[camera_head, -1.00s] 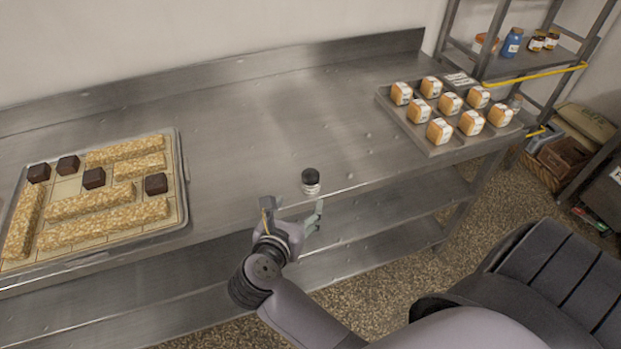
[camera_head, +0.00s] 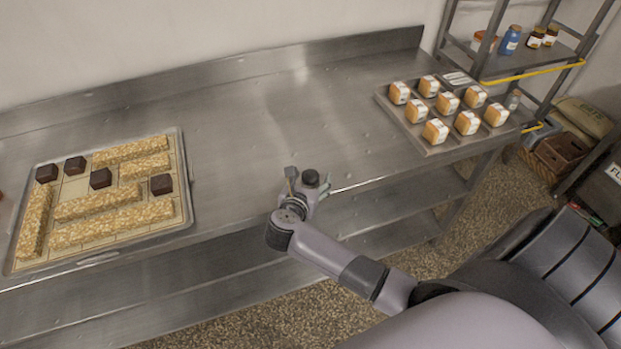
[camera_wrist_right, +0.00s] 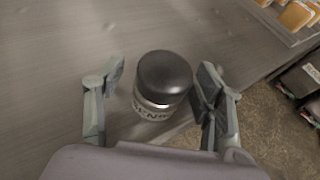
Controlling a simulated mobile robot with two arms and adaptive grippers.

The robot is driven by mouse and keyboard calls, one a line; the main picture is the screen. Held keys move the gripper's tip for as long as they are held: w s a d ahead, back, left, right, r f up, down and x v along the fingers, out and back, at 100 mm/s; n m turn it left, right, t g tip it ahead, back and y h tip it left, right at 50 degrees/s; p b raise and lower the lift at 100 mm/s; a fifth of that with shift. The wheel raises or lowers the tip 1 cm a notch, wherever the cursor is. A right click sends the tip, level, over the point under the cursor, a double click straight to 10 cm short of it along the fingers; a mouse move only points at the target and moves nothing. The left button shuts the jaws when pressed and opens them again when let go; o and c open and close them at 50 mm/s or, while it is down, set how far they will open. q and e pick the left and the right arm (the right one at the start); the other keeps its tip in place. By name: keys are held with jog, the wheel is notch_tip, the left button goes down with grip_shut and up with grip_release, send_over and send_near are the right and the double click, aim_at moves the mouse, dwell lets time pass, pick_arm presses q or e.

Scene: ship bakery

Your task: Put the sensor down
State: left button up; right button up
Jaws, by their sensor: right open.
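The sensor is a small cylinder with a black domed cap and a pale, lettered body. In the head view the sensor (camera_head: 311,178) stands upright near the front edge of the steel table (camera_head: 250,130). In the right wrist view the sensor (camera_wrist_right: 163,82) stands between the two fingers, with a gap on each side. My right gripper (camera_head: 307,183) is open around it, and it also shows in the right wrist view (camera_wrist_right: 160,95). The fingers partly hide the sensor's lower body in the head view. My left gripper is not in view.
A tray (camera_head: 187,190) with oat bars and dark cubes lies on the left of the table. A tray (camera_head: 432,150) with several small wrapped loaves lies at the right end. The table's middle is clear. A shelf rack (camera_head: 530,62) stands beyond the right end.

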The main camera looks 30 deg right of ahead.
jog(key=shift+a, duration=0.1)
jog(key=shift+c, duration=0.5)
jog(key=c, duration=1.3)
grip_shut()
jog(key=shift+r, duration=0.2)
